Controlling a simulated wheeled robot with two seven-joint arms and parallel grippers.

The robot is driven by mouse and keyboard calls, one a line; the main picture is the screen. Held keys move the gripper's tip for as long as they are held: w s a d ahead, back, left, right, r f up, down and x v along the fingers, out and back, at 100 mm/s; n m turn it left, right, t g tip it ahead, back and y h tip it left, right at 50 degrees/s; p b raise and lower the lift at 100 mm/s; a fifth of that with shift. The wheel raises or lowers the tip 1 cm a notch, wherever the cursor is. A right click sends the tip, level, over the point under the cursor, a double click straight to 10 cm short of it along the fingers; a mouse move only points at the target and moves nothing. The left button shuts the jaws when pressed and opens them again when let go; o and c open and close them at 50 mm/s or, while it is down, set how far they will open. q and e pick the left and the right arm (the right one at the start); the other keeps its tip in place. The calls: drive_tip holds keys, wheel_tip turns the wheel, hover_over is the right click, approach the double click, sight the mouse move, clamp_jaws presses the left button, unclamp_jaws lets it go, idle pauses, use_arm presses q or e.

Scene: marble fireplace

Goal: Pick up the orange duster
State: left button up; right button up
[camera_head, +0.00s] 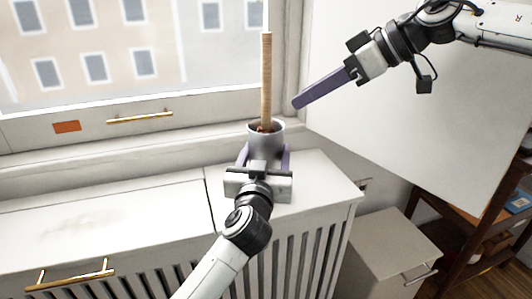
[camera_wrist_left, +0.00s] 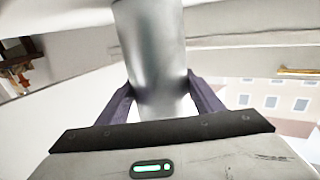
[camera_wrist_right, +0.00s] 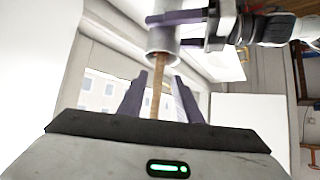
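The duster shows as a long wooden handle (camera_head: 266,80) standing upright in a grey canister (camera_head: 264,143); a little reddish-brown shows at the rim, and the rest is hidden inside. My left gripper (camera_head: 264,158) has its purple fingers on both sides of the canister, which also fills the space between them in the left wrist view (camera_wrist_left: 155,60). My right gripper (camera_head: 298,103) is to the right of the handle, pointing at it, apart from it. In the right wrist view its fingers are parted and empty, with the handle (camera_wrist_right: 156,95) seen beyond the gap.
The canister is above a white slatted cabinet (camera_head: 120,215) under a window (camera_head: 110,45). A white panel (camera_head: 400,130) stands behind my right arm. A small white drawer unit (camera_head: 385,250) and a dark wooden shelf (camera_head: 480,230) are at the right. The cabinet top to the left is clear.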

use_arm(q)
drive_tip(key=c, duration=0.6)
use_arm(e)
drive_tip(key=shift+o, duration=0.9)
drive_tip(key=s+a+f+n+y, duration=0.1)
drive_tip(key=s+a+n+y, duration=0.1)
drive_tip(key=a+n, duration=0.45)
drive_tip(key=s+a+f+n+y, duration=0.15)
drive_tip(key=a+n, duration=0.25)
drive_tip(key=a, duration=0.6)
drive_tip(key=s+a+r+n+t+y, duration=0.2)
drive_tip(key=a+r+n+t+y, duration=0.35)
drive_tip(key=a+n, duration=0.45)
drive_tip(key=d+r+n+t+h, duration=0.2)
drive_tip(key=d+t+h, duration=0.1)
drive_tip(key=d+t, duration=0.15)
drive_tip(key=n+t+h, duration=0.2)
drive_tip(key=t+h, duration=0.1)
drive_tip(key=h, duration=1.1)
approach(264, 96)
drive_tip(key=w, duration=0.9)
drive_tip(key=shift+w+a, duration=0.2)
drive_tip(key=shift+a, duration=0.15)
drive_tip(key=shift+w+d+f, duration=0.1)
drive_tip(key=shift+w, duration=2.65)
